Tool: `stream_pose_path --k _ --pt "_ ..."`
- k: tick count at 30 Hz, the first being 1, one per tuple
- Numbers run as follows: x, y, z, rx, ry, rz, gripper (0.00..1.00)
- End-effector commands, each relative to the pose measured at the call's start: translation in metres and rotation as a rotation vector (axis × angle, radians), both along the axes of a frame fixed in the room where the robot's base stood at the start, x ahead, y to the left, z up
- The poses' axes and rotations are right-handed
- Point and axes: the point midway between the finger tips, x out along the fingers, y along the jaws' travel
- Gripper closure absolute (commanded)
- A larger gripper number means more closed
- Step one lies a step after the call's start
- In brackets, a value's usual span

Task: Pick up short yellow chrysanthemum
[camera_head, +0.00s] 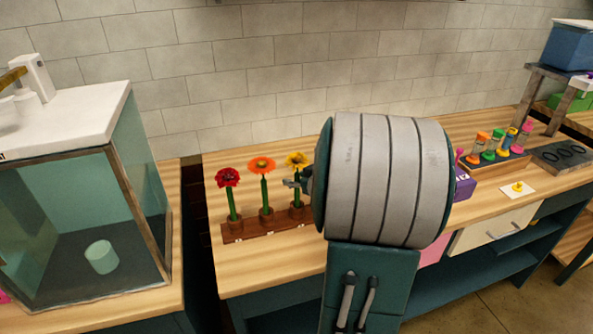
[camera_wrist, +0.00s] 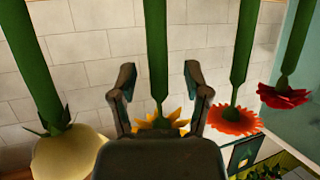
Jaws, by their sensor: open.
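The yellow chrysanthemum (camera_head: 297,159) stands upright in a wooden rack (camera_head: 262,229) on the wooden counter, right of an orange and a red flower. Its yellow petals (camera_wrist: 180,116) and green stem (camera_wrist: 156,40) also show in the wrist view, which is upside down. My gripper (camera_wrist: 159,70) is open, with one finger on each side of this stem in the picture. I cannot tell whether the stem is fully between the fingers. In the head view my gripper (camera_head: 291,184) is close to the stem, and my arm hides what lies right of it.
The orange flower (camera_head: 261,165) and red flower (camera_head: 228,178) stand close on the left. A cream flower (camera_wrist: 72,153) shows in the wrist view on the yellow one's other side. A glass-fronted box (camera_head: 80,230) is at far left. Colourful bottles (camera_head: 488,150) stand at right.

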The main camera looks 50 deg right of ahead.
Motion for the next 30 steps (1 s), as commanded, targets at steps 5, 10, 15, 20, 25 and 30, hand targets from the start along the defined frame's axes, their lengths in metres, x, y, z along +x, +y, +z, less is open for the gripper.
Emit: stream_pose_path --k 5,10,15,20,25,30 --pt "0.0 0.0 0.0 0.0 0.0 0.0 0.38" --pt "0.0 0.0 0.0 0.0 0.0 0.0 1.0" --pt "0.0 0.0 0.0 0.0 0.0 0.0 1.0" --pt "0.0 0.0 0.0 0.0 0.0 0.0 1.0" --pt "0.0 0.0 0.007 -0.001 -0.002 -0.001 1.0" --pt "0.0 0.0 0.028 -0.005 -0.003 0.0 1.0"
